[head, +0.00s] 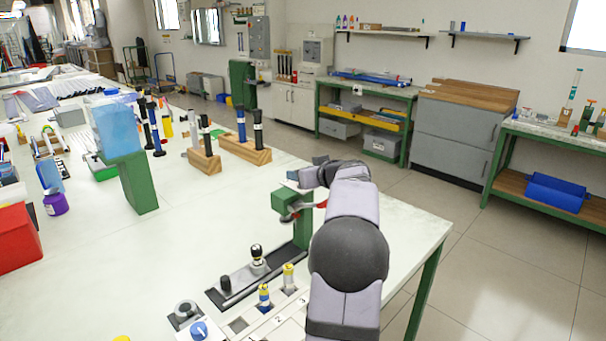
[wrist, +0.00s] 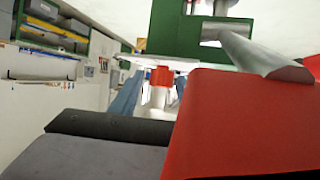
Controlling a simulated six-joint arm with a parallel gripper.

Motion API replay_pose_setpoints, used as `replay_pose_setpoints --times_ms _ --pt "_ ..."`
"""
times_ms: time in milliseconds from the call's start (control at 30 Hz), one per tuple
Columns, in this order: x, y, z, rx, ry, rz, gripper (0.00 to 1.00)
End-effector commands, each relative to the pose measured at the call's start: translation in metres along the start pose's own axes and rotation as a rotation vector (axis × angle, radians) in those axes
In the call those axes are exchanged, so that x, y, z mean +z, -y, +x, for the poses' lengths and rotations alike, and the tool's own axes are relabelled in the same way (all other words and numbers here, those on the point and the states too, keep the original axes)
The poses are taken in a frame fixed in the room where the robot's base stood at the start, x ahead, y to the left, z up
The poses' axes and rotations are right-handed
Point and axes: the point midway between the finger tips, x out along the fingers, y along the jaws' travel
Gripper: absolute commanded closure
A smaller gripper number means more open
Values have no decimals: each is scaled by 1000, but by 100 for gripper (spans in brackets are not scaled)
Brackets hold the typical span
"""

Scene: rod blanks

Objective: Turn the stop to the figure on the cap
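My gripper (head: 308,206) is at the green fixture (head: 286,202), whose post rises from the far end of a dark rail (head: 245,283). My arm partly hides it, and I cannot tell whether it touches. In the wrist view a large red part (wrist: 245,120) blocks much of the picture, before the green fixture (wrist: 205,40) and a grey metal bar (wrist: 258,55). On the rail stand a black-topped piece (head: 257,254) and a dark knob (head: 225,284). I cannot tell which part is the stop, or read a cap figure.
Short yellow-topped rods (head: 288,272) stand in a numbered tray (head: 280,320) beside the rail. Wooden blocks (head: 244,150) hold tall dark rods behind. A green post with a blue block (head: 117,128) and a red bin (head: 15,238) stand left. The middle of the table is clear.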

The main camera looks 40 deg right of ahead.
Motion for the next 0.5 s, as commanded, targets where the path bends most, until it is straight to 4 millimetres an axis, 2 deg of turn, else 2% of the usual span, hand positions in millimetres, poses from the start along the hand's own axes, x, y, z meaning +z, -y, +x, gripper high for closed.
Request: replay_pose_setpoints --times_ms 267,500 --pt "1 -1 -8 1 0 -1 57" --pt "2 -1 -37 2 -1 -2 57"
